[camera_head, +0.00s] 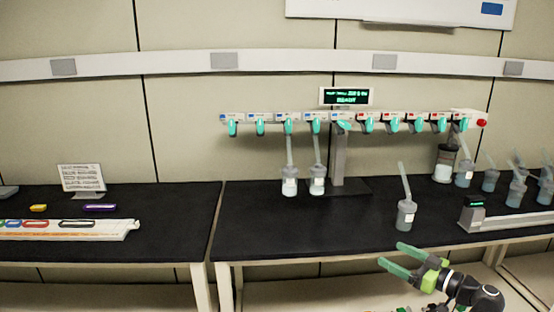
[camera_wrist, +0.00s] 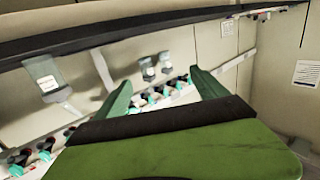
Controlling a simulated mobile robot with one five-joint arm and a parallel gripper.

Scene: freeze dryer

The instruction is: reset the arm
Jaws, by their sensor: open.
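My gripper (camera_head: 406,259) is at the lower right of the head view, in front of the bench's front edge. Its two green fingers are apart and nothing is between them. In the wrist view my gripper (camera_wrist: 160,90) also shows open and empty, with the scene rotated behind it. The freeze dryer manifold (camera_head: 345,117), with several teal valves and a lit green display, stands at the back of the black bench. Two flasks (camera_head: 289,180) (camera_head: 317,180) hang below its valves.
A single flask (camera_head: 405,215) with a tilted tube stands on the black bench (camera_head: 300,225) near my gripper. A small device (camera_head: 473,210) with a display and several more flasks (camera_head: 517,192) are at the right. A sign (camera_head: 82,178) and white rack (camera_head: 70,231) are on the left bench.

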